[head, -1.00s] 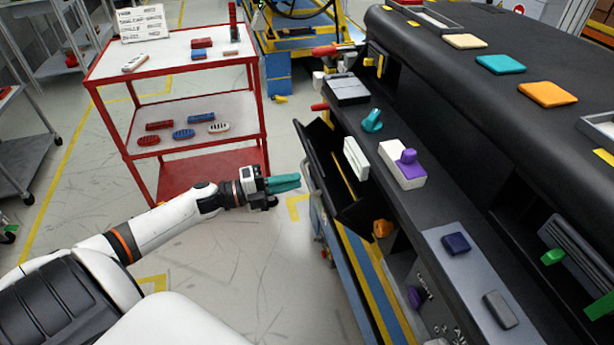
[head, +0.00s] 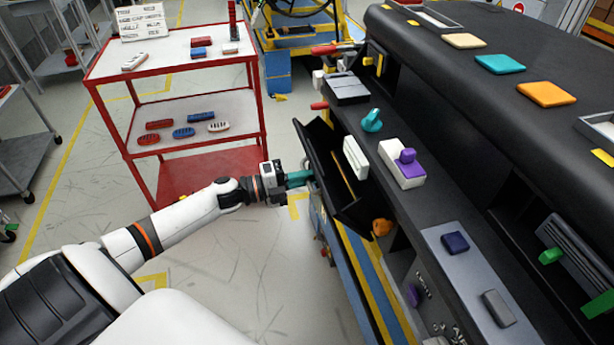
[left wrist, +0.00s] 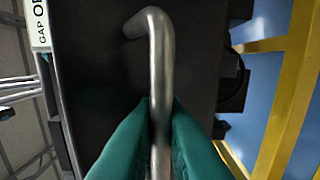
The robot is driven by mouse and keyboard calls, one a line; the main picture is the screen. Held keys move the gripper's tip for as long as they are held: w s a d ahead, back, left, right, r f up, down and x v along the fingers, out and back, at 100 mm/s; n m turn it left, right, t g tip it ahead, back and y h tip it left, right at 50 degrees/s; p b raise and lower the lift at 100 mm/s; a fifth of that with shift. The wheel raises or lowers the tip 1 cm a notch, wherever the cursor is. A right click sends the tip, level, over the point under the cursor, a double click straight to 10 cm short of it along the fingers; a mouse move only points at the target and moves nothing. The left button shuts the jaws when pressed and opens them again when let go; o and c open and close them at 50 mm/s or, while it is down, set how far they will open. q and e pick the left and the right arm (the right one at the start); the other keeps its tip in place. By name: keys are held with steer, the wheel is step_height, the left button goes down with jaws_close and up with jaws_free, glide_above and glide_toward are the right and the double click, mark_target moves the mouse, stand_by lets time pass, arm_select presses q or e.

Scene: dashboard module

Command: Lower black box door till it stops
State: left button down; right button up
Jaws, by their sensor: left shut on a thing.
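The black box door (head: 328,165) is tilted partly open on the front of the dashboard module, in the middle of the head view. Its metal handle (left wrist: 158,60) runs down the middle of the left wrist view, in front of the dark door panel (left wrist: 97,75). My left gripper (head: 306,177) reaches the door's outer face from the left. In the left wrist view its teal fingers (left wrist: 160,140) are shut on the handle, one on each side of the bar. The fingertips are partly hidden by the door edge in the head view. My right gripper is not in view.
A red-framed cart (head: 181,95) with small parts stands to the left behind my arm. The dashboard (head: 470,180) carries coloured switches and blocks. A blue and yellow frame (head: 362,275) runs below the door. Floor left of the door is open.

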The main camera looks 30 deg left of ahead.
arm_select(q)
steer(key=shift+s+a+f+b, duration=0.2)
steer(key=shift+s+f+b, duration=0.15)
steer(key=shift+f, duration=0.35)
steer(key=c, duration=1.8)
jaws_free()
steer(key=shift+a, duration=0.1)
steer(key=shift+c, duration=0.2)
steer(key=v, duration=1.2)
steer(key=shift+b, duration=0.45)
